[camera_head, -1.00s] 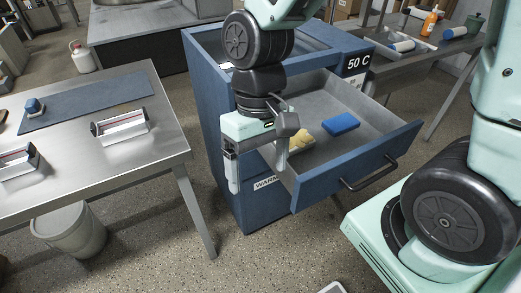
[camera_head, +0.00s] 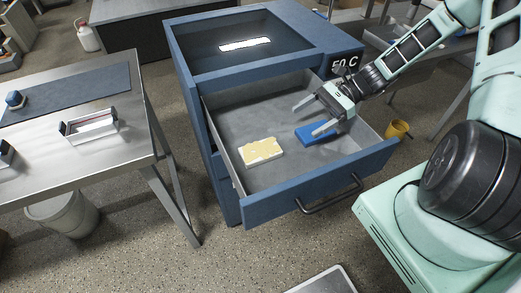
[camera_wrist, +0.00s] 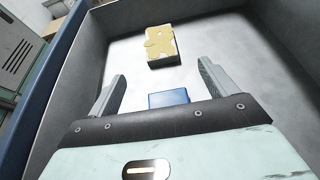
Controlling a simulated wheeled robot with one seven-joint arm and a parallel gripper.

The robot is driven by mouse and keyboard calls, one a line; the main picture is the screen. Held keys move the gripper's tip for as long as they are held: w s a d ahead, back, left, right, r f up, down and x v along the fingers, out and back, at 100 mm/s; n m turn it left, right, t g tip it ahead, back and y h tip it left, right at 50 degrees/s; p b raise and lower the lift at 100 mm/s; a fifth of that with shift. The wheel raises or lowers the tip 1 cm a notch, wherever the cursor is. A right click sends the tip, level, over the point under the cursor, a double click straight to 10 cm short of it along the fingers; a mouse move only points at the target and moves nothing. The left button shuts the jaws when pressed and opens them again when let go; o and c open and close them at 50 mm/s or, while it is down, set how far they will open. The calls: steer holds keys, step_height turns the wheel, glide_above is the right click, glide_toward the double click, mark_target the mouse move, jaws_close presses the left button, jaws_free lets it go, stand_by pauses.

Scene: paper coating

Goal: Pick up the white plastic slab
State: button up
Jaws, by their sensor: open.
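A block with white sides and a patchy yellow-and-white top (camera_head: 261,151) lies flat in the open drawer, left of the blue block; it also shows in the wrist view (camera_wrist: 161,45). No plain all-white slab is clearly seen in the drawer. My gripper (camera_head: 304,121) is over the right part of the drawer, with its fingers spread and pointing left. It is empty and sits above the blue block (camera_head: 303,136). In the wrist view the fingers (camera_wrist: 161,72) are wide apart, the blue block (camera_wrist: 169,98) shows low between them, and the patchy block lies beyond the tips.
The drawer (camera_head: 330,177) has raised walls and much bare floor. A blue cabinet (camera_head: 185,80) with a dark top panel stands behind it, a bright white strip (camera_head: 245,44) on that panel. A metal table (camera_head: 60,165) is at left, a yellow cup (camera_head: 397,130) at right.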

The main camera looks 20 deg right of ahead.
mark_target(260, 150)
steer(key=p+x, duration=0.2)
steer(key=x, duration=1.4)
steer(key=shift+a+p, duration=0.1)
steer(key=shift+p, duration=0.2)
steer(key=c, duration=1.2)
